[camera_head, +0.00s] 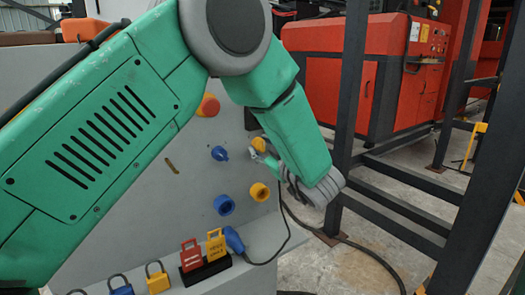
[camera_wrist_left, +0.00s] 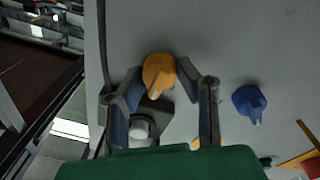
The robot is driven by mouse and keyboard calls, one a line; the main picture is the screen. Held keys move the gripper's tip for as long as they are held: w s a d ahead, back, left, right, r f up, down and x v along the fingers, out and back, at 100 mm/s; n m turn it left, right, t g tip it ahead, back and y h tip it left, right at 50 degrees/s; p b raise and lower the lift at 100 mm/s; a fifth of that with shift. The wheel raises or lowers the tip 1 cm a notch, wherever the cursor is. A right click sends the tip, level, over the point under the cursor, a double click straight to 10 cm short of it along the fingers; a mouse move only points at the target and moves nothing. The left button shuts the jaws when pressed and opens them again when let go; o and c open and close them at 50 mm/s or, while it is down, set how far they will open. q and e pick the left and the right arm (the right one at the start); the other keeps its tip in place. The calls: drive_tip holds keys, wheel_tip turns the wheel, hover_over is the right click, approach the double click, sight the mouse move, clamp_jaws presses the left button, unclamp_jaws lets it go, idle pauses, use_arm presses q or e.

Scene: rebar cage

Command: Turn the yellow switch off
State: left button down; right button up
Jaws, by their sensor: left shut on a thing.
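The yellow switch (camera_head: 259,144) is a round knob on the grey panel, partly hidden by my gripper in the head view. In the left wrist view the yellow switch (camera_wrist_left: 158,72) sits between the two fingers, its narrow handle pointing down and slightly left. My left gripper (camera_head: 266,157) reaches the panel from the right. In the left wrist view the left gripper (camera_wrist_left: 160,84) has a finger on each side of the knob and is shut on it. The exact finger contact is hard to see. My right gripper is not in view.
A blue switch (camera_head: 219,153) is left of the yellow one. A red-orange button (camera_head: 208,105), yellow socket (camera_head: 260,191) and blue socket (camera_head: 224,204) share the panel (camera_head: 165,215). Below are tags, padlocks and a blue plug (camera_head: 234,240). Dark metal posts (camera_head: 347,110) stand right.

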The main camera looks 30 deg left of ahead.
use_arm(q)
drive_tip(key=n+b, duration=0.1)
drive_tip(key=n, duration=0.2)
drive_tip(key=n+b, duration=0.1)
drive_tip(key=shift+f+n+b, duration=0.25)
drive_tip(key=shift+n+b, duration=0.1)
drive_tip(key=shift+n, duration=0.05)
drive_tip(key=shift+n+g+y+b, duration=0.3)
drive_tip(key=shift+n+b, duration=1.55)
drive_tip(key=shift+n, duration=0.75)
drive_tip(key=c, duration=1.2)
unclamp_jaws()
drive_tip(key=shift+r, duration=0.1)
